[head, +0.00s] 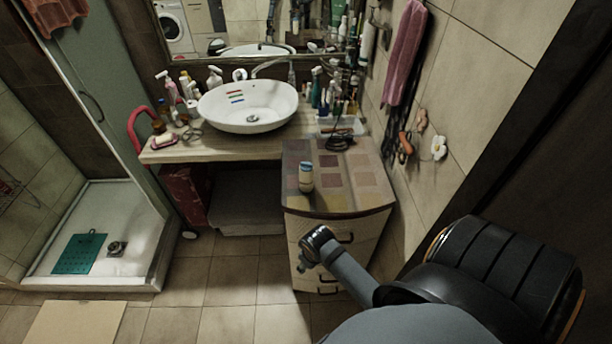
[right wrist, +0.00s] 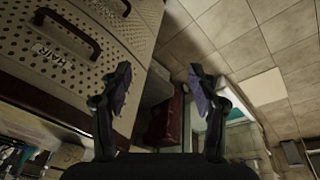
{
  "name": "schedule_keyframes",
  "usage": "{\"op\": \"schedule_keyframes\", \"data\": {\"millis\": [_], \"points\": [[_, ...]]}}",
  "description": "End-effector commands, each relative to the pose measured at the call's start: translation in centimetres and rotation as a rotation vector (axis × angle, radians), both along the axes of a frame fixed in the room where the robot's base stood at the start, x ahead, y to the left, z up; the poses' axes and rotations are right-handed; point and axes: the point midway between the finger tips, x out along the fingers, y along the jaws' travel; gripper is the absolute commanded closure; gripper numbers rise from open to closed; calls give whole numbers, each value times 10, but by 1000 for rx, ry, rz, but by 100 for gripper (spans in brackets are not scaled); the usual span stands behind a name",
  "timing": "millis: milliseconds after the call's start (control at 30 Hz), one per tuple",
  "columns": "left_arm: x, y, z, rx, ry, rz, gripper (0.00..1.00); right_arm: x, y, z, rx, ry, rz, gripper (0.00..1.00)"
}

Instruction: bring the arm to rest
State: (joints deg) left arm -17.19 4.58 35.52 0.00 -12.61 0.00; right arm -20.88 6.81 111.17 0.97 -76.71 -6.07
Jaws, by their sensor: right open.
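My right arm comes in from the lower right of the head view. Its gripper (head: 304,264) hangs in front of the drawer cabinet (head: 336,240), below the level of the cabinet top. In the right wrist view the two fingers of my right gripper (right wrist: 162,92) stand wide apart with nothing between them. The cabinet's drawer front (right wrist: 75,50) with dark handles fills the upper left of that view. Whether the gripper touches the cabinet cannot be told from the head view. My left gripper is not in either view.
A small bottle (head: 306,177) stands on the cabinet top. A white basin (head: 248,106) rests on the counter (head: 225,149) among several bottles. The shower tray (head: 140,248) is at the left. Tiled floor (head: 228,280) lies open left of the gripper. A wall (head: 480,90) rises at the right.

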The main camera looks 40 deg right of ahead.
Motion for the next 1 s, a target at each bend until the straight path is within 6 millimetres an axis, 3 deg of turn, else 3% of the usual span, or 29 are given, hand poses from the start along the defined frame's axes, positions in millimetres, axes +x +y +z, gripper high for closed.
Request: {"op": "schedule_keyframes", "data": {"millis": [433, 533, 567, 633, 767, 900, 1000], "points": [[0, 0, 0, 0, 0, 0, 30, 0, 0, -1, -1, 2, 1, 39], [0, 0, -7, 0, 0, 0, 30, -3, -1, -23, 1, 11, -5, 39], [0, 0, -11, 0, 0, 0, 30, -5, -2, -37, 2, 17, -9, 39], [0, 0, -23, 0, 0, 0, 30, -14, -6, -84, 5, 31, -22, 39], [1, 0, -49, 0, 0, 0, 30, -52, -13, -194, 11, 59, -54, 39], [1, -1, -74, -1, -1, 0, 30, -120, -19, -298, 18, 90, -87, 39], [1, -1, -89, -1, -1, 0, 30, -173, -20, -351, 23, 107, -108, 39]]}}
